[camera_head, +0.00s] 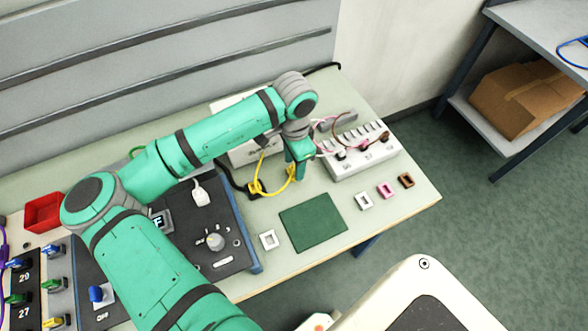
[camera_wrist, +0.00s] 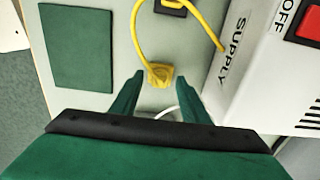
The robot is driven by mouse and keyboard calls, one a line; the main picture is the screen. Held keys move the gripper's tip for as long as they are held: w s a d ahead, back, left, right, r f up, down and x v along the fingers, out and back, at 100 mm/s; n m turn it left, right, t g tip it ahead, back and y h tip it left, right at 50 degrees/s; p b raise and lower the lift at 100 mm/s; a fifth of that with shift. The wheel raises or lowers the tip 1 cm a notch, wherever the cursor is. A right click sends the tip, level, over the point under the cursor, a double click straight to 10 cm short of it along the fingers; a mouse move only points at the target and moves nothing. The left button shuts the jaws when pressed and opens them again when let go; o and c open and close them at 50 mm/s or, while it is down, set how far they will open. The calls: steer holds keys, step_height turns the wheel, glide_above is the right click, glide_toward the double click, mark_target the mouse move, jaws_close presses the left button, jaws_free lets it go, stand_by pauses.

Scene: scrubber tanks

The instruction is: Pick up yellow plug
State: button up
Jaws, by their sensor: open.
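The yellow plug (camera_wrist: 160,74) lies on the pale table top in the wrist view, with its yellow cable (camera_wrist: 138,22) looping up from it. My gripper (camera_wrist: 159,78) is open, with one green fingertip on each side of the plug. Gaps show between the plug and both fingers, and I cannot tell their height above the table. In the head view my gripper (camera_head: 299,172) points down at the table beside the yellow cable (camera_head: 272,194), and it partly hides the plug.
A white supply box (camera_wrist: 262,70) with a red switch stands close on the right in the wrist view. A green mat (camera_head: 313,222) lies in front of my gripper. A white socket strip (camera_head: 350,168) with cables stands to the right. A black panel (camera_head: 222,232) lies left.

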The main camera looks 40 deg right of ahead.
steer(key=shift+f, duration=0.15)
jaws_close()
steer(key=shift+r, duration=0.35)
step_height(320, 180, up, 2)
steer(key=shift+r, duration=0.1)
steer(key=s+a+r, duration=0.7)
steer(key=s+r, duration=0.3)
steer(key=s, duration=0.2)
